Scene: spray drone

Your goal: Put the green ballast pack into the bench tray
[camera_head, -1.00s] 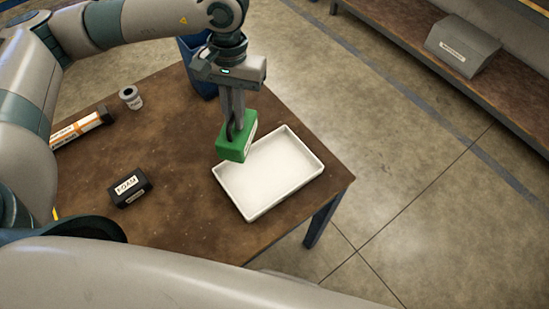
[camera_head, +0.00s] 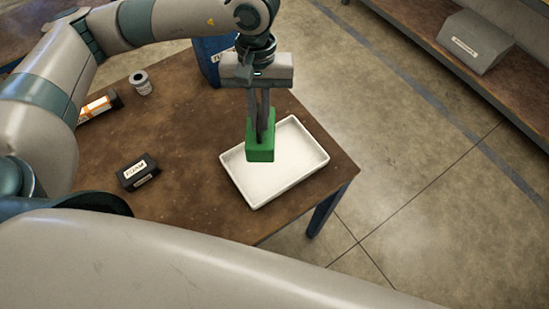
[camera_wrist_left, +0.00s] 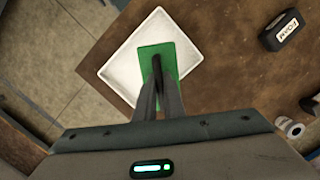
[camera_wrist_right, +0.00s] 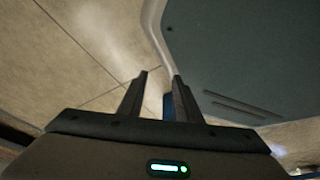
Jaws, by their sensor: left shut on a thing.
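The green ballast pack (camera_head: 260,151) is a green block held by my left gripper (camera_head: 262,132). The pack hangs upright over the upper left part of the white bench tray (camera_head: 288,188). In the left wrist view the jaws (camera_wrist_left: 157,75) are shut on the pack (camera_wrist_left: 168,58), with the white tray (camera_wrist_left: 118,66) behind it. The tray is empty where it shows. How high the pack is above the tray floor is hard to tell. My right gripper (camera_wrist_right: 160,95) shows only in its own wrist view, with its fingers apart and nothing between them.
A black foam box (camera_head: 137,173) lies left of the tray on the brown table (camera_head: 200,150). A small grey roll (camera_head: 140,83) and an orange-labelled cylinder (camera_head: 97,108) are farther left. A blue bin (camera_head: 210,62) stands behind my left gripper. A shelf with a grey box (camera_head: 466,43) is at upper right.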

